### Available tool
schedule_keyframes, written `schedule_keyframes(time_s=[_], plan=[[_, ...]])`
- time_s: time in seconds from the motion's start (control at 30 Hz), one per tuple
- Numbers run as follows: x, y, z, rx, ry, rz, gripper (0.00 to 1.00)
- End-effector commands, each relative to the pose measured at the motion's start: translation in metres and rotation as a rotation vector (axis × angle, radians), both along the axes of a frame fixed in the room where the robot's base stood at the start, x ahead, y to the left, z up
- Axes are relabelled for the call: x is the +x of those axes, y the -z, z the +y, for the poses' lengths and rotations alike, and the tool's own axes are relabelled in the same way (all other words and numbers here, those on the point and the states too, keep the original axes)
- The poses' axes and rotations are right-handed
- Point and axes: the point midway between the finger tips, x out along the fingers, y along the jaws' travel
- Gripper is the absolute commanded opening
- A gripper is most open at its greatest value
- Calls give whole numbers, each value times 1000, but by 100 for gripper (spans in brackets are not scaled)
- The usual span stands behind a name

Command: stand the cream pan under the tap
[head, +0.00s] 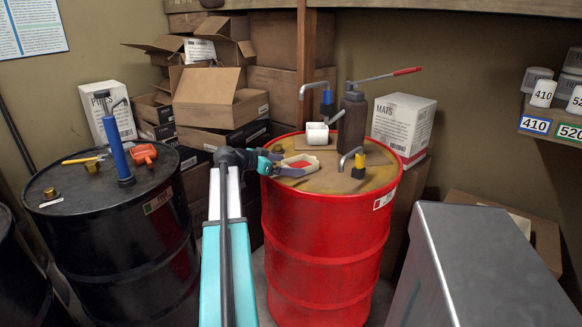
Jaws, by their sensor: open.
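The pan is apart from both taps.
A white square container (318,134) sits below the blue tap's spout. A dark hand pump (352,118) with a red-gripped lever stands behind the yellow tap. A black drum (110,240) with tools is at left; a grey metal cabinet (490,265) is at front right.

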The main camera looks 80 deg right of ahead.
Motion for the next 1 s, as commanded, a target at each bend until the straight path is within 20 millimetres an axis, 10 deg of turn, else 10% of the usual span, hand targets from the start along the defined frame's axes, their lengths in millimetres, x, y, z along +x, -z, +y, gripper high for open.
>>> schedule_keyframes(time_s=[1.0], plan=[[71,-41,71,-1,0,1,96]])
